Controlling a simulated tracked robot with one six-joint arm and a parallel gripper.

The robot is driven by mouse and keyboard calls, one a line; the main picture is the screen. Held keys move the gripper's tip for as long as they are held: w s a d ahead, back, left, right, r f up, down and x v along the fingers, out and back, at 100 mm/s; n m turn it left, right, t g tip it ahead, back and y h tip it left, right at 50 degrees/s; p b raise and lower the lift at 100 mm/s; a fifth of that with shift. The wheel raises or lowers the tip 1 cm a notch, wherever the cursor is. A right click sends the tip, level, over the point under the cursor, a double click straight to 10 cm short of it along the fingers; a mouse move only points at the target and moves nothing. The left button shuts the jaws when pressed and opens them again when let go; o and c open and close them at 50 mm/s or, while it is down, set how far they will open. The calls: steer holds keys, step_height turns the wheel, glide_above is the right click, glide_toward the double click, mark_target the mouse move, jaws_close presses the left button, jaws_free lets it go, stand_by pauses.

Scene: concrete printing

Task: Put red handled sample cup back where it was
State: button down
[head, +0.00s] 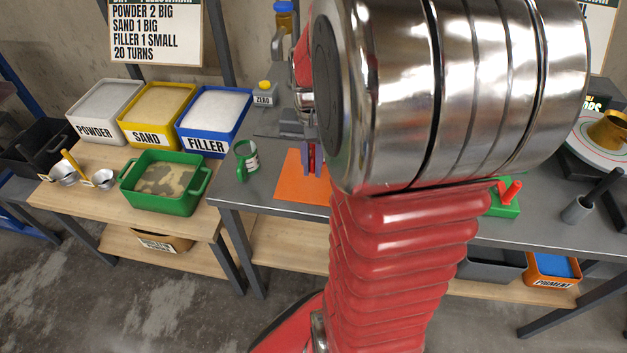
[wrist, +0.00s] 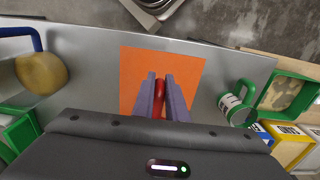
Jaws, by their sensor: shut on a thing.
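My gripper (wrist: 160,82) is shut on a narrow red piece (wrist: 160,103) that shows between its two purple fingers. It looks like the red handle of the sample cup; the cup's body cannot be made out. In the wrist view the fingers are over an orange mat (wrist: 133,68) on the grey table. In the head view my gripper (head: 312,163) is at the mat (head: 291,189), with a little red between the fingers. I cannot tell whether the held thing touches the mat. My arm hides much of the table to the right.
A green-handled cup (head: 246,160) stands left of the mat, also seen in the wrist view (wrist: 233,106). A scale marked ZERO (head: 264,98) is behind. A green tub (head: 160,190) and powder, sand (head: 155,115) and filler bins are left. A blue-handled round tan thing (wrist: 42,73) lies opposite.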

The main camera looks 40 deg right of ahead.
steer(key=shift+f, duration=1.4)
steer(key=shift+f, duration=1.85)
steer(key=shift+f, duration=0.1)
steer(key=c, duration=1.8)
jaws_free()
steer(key=shift+o, duration=0.2)
step_height(320, 180, up, 12)
steer(key=shift+r, duration=0.1)
